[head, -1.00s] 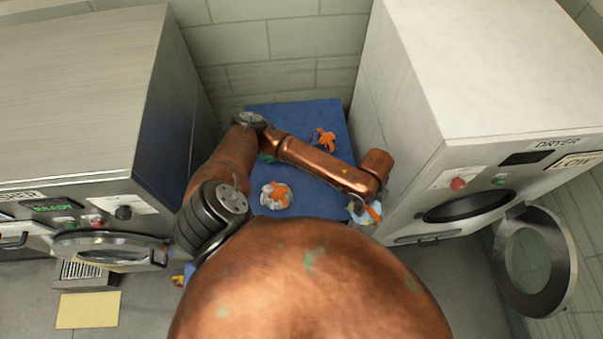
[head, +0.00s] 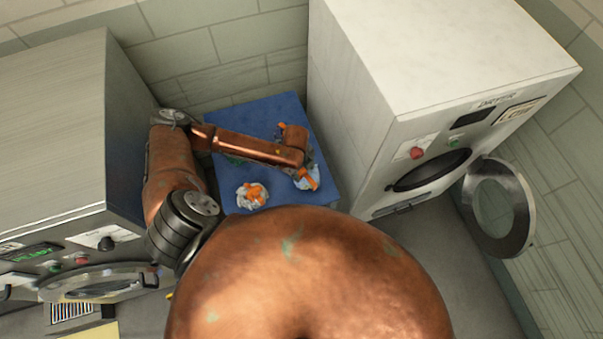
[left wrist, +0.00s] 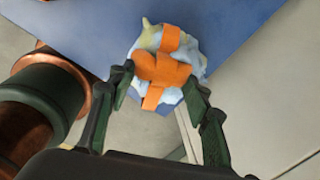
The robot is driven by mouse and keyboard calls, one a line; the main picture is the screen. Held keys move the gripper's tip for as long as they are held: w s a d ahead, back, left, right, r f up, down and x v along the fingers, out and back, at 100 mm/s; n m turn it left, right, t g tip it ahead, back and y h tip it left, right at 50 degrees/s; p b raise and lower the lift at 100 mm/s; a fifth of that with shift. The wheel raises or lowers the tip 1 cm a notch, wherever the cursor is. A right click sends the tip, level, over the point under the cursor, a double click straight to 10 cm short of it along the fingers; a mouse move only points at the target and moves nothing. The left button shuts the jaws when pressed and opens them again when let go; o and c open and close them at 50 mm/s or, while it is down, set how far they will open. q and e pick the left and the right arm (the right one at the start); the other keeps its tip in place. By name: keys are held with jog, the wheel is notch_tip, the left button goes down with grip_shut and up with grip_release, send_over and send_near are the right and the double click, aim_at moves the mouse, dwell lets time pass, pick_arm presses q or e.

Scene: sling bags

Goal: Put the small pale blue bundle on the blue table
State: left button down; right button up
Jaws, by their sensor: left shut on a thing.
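A small pale blue bundle (head: 312,174) with orange bands is in my left gripper (head: 304,180), over the right part of the blue table (head: 323,197). In the left wrist view the bundle (left wrist: 187,62) sits between the two dark fingers of the gripper (left wrist: 160,88), with the blue table top (left wrist: 105,25) behind it and the table's edge crossing close by. I cannot tell how high above the table it is. My right gripper is not in view.
A whitish bundle with orange bands (head: 252,195) lies on the table's near left part. A washer (head: 60,130) stands on the left.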

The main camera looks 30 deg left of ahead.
pick_arm(q)
jog(key=shift+a+f, duration=0.45)
jog(key=shift+f, duration=1.65)
jog(key=c, duration=1)
grip_release()
jog(key=r, duration=0.8)
jog(key=s+r, duration=0.1)
jog(key=r, duration=0.3)
jog(key=shift+s+a, duration=0.1)
jog(key=shift+a, duration=0.25)
